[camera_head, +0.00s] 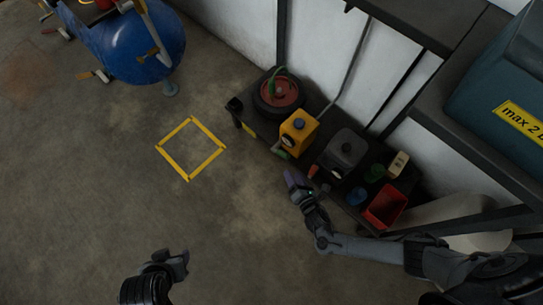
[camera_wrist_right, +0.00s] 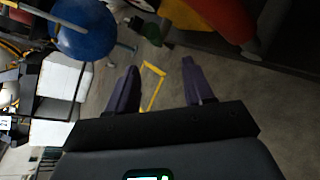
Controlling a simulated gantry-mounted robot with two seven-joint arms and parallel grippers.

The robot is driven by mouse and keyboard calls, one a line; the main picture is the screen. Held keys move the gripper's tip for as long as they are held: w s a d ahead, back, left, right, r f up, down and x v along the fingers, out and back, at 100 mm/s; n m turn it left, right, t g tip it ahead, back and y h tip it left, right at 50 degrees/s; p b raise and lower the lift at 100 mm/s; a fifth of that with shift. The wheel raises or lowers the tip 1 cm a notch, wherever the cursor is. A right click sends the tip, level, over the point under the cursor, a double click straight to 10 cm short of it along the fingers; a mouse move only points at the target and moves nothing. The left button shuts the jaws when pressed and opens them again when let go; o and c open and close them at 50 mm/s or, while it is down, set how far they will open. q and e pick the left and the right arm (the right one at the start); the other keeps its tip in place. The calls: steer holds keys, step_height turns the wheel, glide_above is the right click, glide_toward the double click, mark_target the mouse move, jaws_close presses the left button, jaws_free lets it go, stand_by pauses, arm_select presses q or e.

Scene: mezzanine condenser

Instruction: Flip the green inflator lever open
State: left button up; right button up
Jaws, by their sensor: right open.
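A small green part (camera_head: 281,154), which looks like the inflator lever, sits at the bench's front edge, just below the yellow canister (camera_head: 299,132). A green part also shows at the top of the right wrist view (camera_wrist_right: 153,34), beyond the fingertips. Whether the lever is folded or raised is too small to tell. My right gripper (camera_head: 290,178) is open and empty in front of the bench edge, a little below the green part and apart from it. Its purple fingers are spread in the wrist view (camera_wrist_right: 162,82). My left gripper (camera_head: 178,264) is low over the floor, far from the bench; its jaws are unclear.
A blue tank (camera_head: 145,45) stands back left. The floor around the yellow square (camera_head: 161,156) is clear.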

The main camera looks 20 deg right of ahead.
mark_target(283, 154)
steer(key=b+x, duration=0.2)
steer(key=x, duration=0.1)
steer(key=b+x, duration=0.2)
steer(key=x, duration=0.2)
steer(key=r+b+x, duration=0.1)
steer(key=b+x, duration=0.1)
steer(key=x, duration=0.2)
steer(key=shift+w+d, duration=0.2)
steer(key=shift+d, duration=0.05)
steer(key=shift+w+b, duration=0.25)
steer(key=shift+b, duration=0.05)
steer(key=shift+w+a, duration=0.1)
steer(key=shift+c, duration=0.2)
jaws_close()
